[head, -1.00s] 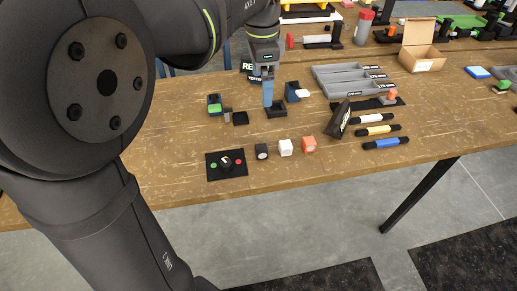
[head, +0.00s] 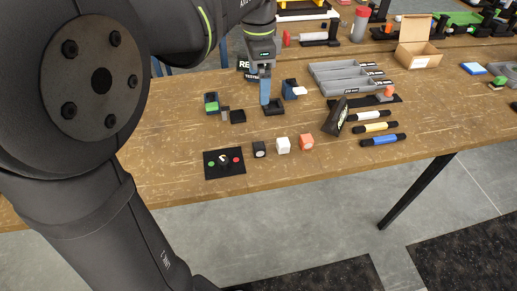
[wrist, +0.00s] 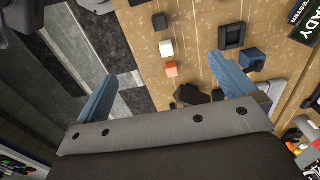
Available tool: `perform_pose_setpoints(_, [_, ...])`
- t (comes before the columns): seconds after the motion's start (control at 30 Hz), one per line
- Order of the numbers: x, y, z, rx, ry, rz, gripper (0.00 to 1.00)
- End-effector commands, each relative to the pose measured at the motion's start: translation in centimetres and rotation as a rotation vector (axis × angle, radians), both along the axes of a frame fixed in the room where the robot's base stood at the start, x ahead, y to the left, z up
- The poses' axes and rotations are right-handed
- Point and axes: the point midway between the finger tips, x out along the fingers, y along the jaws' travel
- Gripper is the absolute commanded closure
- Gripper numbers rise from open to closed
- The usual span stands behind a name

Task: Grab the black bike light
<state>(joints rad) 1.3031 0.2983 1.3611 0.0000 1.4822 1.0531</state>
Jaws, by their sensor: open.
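The black bike light (head: 259,149) is a small black cube on the wooden table, at the left end of a row with a white cube (head: 283,145) and an orange cube (head: 307,142). In the wrist view the black light (wrist: 159,21) is near the top, beyond the white and orange cubes. My gripper (head: 265,92) has blue fingers and hangs above the table, farther back than the light. In the wrist view my gripper (wrist: 162,68) is spread wide with nothing held between the fingers.
A black panel with green and red buttons (head: 224,163) lies left of the light. Black trays (head: 238,116), a dark tilted display (head: 338,116) and coloured grips (head: 379,140) are around. A grey divided tray (head: 345,78) stands behind. The table's front edge has free room.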

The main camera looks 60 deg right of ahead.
Motion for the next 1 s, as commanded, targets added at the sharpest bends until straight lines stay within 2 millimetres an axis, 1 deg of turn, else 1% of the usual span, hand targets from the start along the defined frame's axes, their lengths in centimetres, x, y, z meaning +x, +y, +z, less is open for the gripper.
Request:
perform_pose_setpoints(0.07, [0.0, 0.0, 0.0, 0.0, 0.0, 0.0, 0.0])
perform_pose_setpoints(0.2, [0.0, 0.0, 0.0, 0.0, 0.0, 0.0, 0.28])
perform_pose_setpoints(0.27, [0.0, 0.0, 0.0, 0.0, 0.0, 0.0, 0.39])
perform_pose_setpoints(0.3, [0.0, 0.0, 0.0, 0.0, 0.0, 0.0, 0.42])
perform_pose_setpoints(0.53, [0.0, 0.0, 0.0, 0.0, 0.001, 0.0, 0.42])
perform_pose_setpoints(0.6, [0.3, 0.3, -0.4, -0.006, 0.016, -0.002, 0.42])
perform_pose_setpoints(0.67, [0.9, 0.7, -1.1, -0.02, 0.047, -0.005, 0.42])
perform_pose_setpoints(0.9, [3.9, 3.6, -5.1, -0.169, 0.22, -0.012, 0.42])
perform_pose_setpoints(1.0, [4.8, 4.4, -6.1, -0.232, 0.257, -0.004, 0.42])
